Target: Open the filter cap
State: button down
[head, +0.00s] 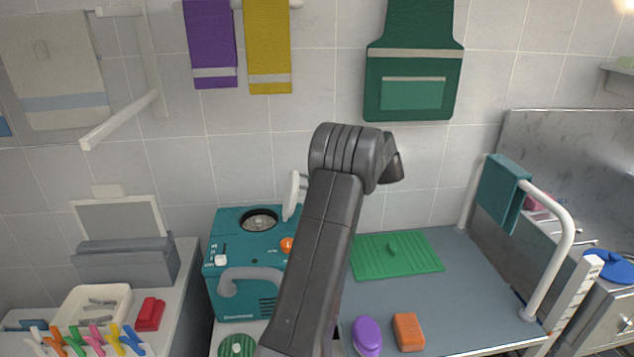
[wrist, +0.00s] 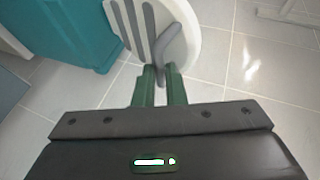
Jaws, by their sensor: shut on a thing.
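The filter cap (head: 291,196) is a white disc, seen nearly edge-on, standing raised beside the dark round opening (head: 260,219) on top of the teal machine (head: 236,250). In the wrist view the cap (wrist: 184,14) shows its slotted face and a grey curved handle (wrist: 170,50). The green fingers of my gripper (wrist: 160,73) are shut on the end of that handle. In the head view my gripper is hidden behind my own arm. The teal machine body (wrist: 72,28) is at upper left in the wrist view.
A green ribbed mat (head: 420,262), a purple oval item (head: 367,336) and an orange block (head: 408,332) lie on the grey tabletop. A white rail (head: 566,225) holds a teal towel (head: 502,190). A white bar (head: 120,120) juts from the wall at left.

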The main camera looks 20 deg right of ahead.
jog(key=shift+s+a+f, duration=0.2)
jog(key=shift+f, duration=0.55)
jog(key=c, duration=1.5)
grip_release()
jog(key=shift+w+a, duration=0.1)
jog(key=shift+w, duration=0.1)
jog(key=shift+r, duration=0.2)
jog(key=v, duration=1.4)
jog(key=shift+b, duration=0.4)
jog(key=shift+w+a, duration=0.1)
jog(key=shift+w, duration=0.05)
jog(key=p+x, duration=0.1)
jog(key=x, duration=1.2)
jog(key=shift+w+a, duration=0.15)
jog(key=shift+a, duration=0.1)
